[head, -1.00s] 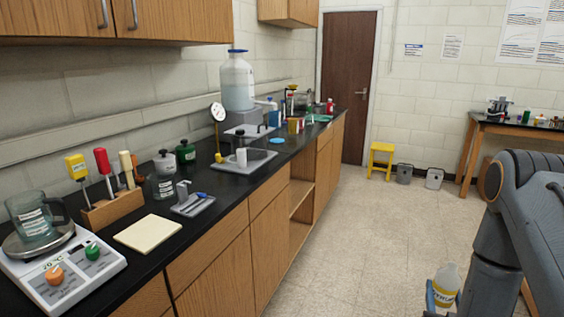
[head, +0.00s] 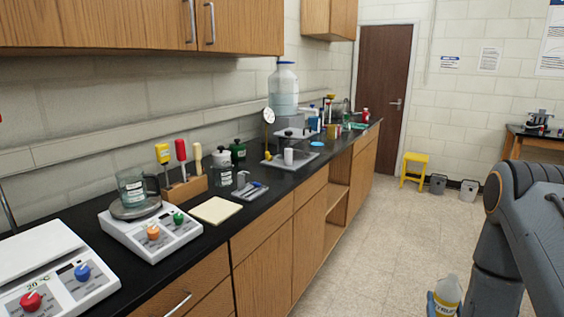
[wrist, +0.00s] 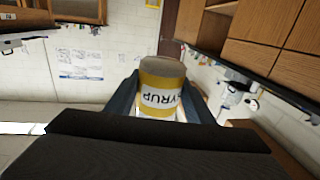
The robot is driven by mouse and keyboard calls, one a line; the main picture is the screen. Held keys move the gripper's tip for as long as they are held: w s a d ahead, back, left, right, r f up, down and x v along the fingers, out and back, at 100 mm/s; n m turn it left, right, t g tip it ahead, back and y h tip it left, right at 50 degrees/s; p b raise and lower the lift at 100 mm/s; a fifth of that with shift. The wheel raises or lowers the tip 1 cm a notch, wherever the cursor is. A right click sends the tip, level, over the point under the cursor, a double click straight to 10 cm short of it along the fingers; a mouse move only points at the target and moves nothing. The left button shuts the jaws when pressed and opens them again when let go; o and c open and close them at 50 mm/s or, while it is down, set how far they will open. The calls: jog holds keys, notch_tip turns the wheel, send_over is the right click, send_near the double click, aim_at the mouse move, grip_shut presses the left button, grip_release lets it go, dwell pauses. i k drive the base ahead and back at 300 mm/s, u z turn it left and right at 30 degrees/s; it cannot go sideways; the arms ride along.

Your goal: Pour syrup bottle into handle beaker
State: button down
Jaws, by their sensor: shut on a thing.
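The syrup bottle (head: 446,298) has a pale body and a yellow label, and shows at the bottom right of the head view, over the floor. In the wrist view the bottle (wrist: 160,88) sits between the two fingers of my gripper (wrist: 160,105), which is shut on it. The picture's bottom edge cuts off part of the bottle in the head view. The handle beaker (head: 133,187) is clear glass with a white label and a dark handle. It stands on the white hotplate (head: 150,232) on the left counter, well apart from my gripper.
A second white hotplate (head: 55,268) stands nearer on the black counter (head: 100,211). A wooden tool block (head: 185,191), a cream pad (head: 216,210) and a clear jar (head: 222,175) are beyond the beaker. Upper cabinets (head: 130,22) overhang the counter. The floor (head: 380,240) is clear.

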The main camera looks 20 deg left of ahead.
aim_at(132, 184)
jog(key=u, duration=1.3)
